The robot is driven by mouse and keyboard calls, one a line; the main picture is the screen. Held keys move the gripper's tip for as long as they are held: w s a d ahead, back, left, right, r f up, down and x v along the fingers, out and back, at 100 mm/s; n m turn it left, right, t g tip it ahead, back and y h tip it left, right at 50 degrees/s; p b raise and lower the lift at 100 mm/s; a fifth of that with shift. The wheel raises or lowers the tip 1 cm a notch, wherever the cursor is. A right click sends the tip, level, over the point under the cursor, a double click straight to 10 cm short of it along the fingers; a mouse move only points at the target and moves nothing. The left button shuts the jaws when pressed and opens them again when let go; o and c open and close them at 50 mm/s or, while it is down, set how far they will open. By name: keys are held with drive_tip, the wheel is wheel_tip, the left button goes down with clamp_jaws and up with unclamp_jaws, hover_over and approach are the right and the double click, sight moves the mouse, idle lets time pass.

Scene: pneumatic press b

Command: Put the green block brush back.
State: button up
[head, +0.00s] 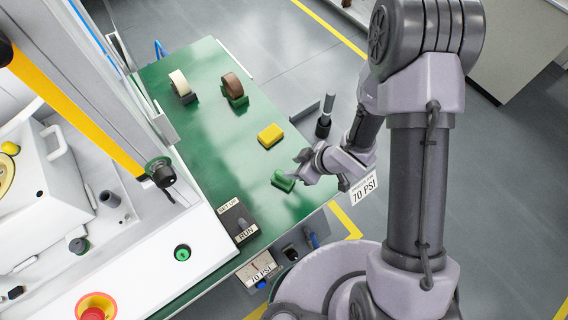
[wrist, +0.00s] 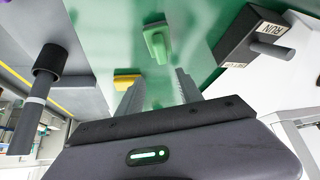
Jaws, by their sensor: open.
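The green block brush (head: 283,180) lies on the green table top, near its right edge. In the wrist view the brush (wrist: 157,42) shows as a light green block with a raised grip, beyond the fingertips. My gripper (head: 303,168) is just to the right of the brush in the head view. In the wrist view its two fingers (wrist: 158,82) are spread, with only green table top seen between them. The gap between fingers and brush is hard to judge.
A yellow block (head: 271,135) lies behind the brush. A dark upright cylinder with a grey rod (head: 324,118) is right of the table. A RUN switch box (head: 238,222) sits at the front left.

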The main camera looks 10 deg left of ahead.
drive_tip(key=w+d+r+m+t+h, duration=0.2)
drive_tip(key=w+d+r+m+h, duration=0.15)
drive_tip(key=d+r, duration=0.55)
drive_tip(key=w+d+r+m+t+h, duration=0.2)
drive_tip(key=w+d+r+m, duration=0.3)
drive_tip(key=r, duration=0.7)
drive_tip(key=s+d+r+m+h, duration=0.1)
drive_tip(key=s+d+r+m, duration=0.55)
drive_tip(key=s+r, duration=0.4)
drive_tip(key=s+a+r+m+y, duration=0.2)
drive_tip(key=s+a+r+m, duration=0.1)
drive_tip(key=s, duration=0.6)
drive_tip(key=shift+s+a+r+m, duration=0.15)
drive_tip(key=shift+a+r+m, duration=0.25)
drive_tip(key=shift+a+r, duration=0.5)
